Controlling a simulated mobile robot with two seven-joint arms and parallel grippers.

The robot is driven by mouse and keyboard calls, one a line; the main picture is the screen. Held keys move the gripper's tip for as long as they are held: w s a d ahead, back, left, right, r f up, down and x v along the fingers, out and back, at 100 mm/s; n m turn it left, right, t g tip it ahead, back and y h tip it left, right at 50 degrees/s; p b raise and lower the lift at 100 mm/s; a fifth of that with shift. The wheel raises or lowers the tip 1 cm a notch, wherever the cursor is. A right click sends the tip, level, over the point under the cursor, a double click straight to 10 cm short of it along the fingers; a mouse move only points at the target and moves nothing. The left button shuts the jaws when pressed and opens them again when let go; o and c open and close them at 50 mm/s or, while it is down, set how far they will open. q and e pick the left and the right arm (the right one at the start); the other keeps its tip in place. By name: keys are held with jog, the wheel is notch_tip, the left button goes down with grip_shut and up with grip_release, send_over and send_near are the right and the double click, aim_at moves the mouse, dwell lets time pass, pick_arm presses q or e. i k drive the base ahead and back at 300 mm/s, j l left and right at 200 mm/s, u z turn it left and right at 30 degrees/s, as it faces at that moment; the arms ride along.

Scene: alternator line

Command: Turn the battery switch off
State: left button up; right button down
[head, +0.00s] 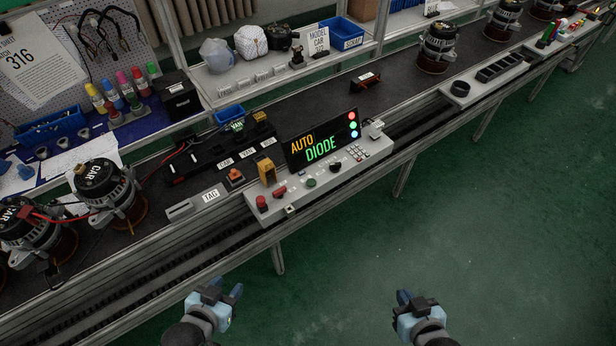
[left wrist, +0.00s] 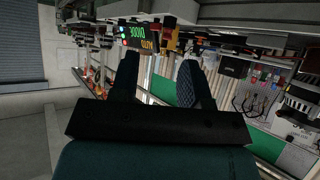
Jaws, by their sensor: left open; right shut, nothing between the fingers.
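A grey control panel (head: 330,180) sits on the front edge of the line in the head view, with a lit display (head: 321,145) reading AUTO DIODE. A red lever-like switch (head: 278,191) and a red round button (head: 261,201) are at its left end. A small box with a red knob (head: 235,175) stands just left of the panel. No readable label shows which one is the battery switch. My left gripper (head: 226,291) is open and empty, below and apart from the panel; its spread fingers show in the left wrist view (left wrist: 157,82). My right gripper (head: 404,298) is shut and empty, over the floor.
Alternators (head: 111,192) stand on the dark conveyor at left, with more at the upper right. A yellow device (head: 267,171) rises at the panel's left end. A black battery-like box (head: 180,97) sits behind. The green floor (head: 480,230) in front is clear.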

aim_at(278, 194)
jog(key=i+j+z, duration=0.1)
jog(key=j+z, duration=0.4)
jog(key=j, duration=0.25)
jog(key=j+z, duration=0.5)
jog(key=j, duration=0.3)
